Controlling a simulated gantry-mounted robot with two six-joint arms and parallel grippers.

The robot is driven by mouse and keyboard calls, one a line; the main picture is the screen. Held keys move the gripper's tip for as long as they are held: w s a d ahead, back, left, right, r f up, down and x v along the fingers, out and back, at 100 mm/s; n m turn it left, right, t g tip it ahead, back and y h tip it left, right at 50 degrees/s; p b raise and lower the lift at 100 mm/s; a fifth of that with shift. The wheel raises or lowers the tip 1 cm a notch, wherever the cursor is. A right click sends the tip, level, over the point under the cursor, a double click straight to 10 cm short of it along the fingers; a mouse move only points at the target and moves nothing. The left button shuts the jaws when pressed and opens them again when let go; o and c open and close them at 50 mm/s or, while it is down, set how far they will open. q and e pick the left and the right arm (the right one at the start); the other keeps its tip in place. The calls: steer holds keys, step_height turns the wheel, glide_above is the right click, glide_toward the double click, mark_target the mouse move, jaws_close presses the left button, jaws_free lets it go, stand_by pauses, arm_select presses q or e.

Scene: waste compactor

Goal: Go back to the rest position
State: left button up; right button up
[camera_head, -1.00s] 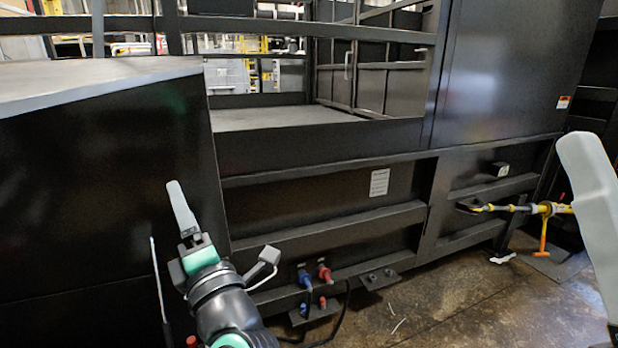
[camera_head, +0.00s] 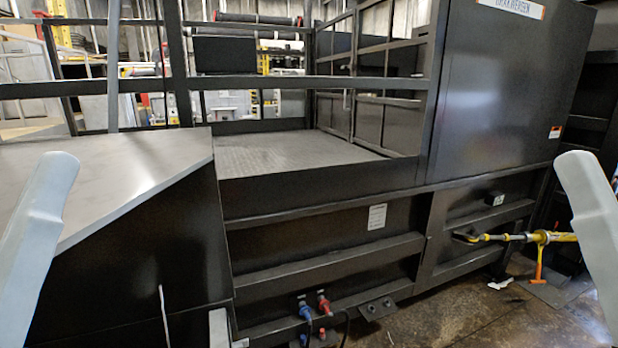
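My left arm shows only as a pale grey link (camera_head: 38,235) at the left edge, angled upward. My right arm shows only as a similar pale grey link (camera_head: 592,225) at the right edge. Neither gripper can be made out. A small light grey piece (camera_head: 218,328) shows at the bottom edge, left of the middle; I cannot tell what it belongs to. Both visible links stand apart from the dark compactor (camera_head: 330,190) in front of me.
The compactor has a sloped grey top (camera_head: 110,190) at the left and a blue connector (camera_head: 305,312) and red connector (camera_head: 324,306) low down. A yellow-handled tool (camera_head: 510,237) sticks out at the right. Open brown floor (camera_head: 450,305) lies at lower right.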

step_height(320, 180, up, 26)
steer(key=p, duration=2.2)
steer(key=shift+f, duration=0.1)
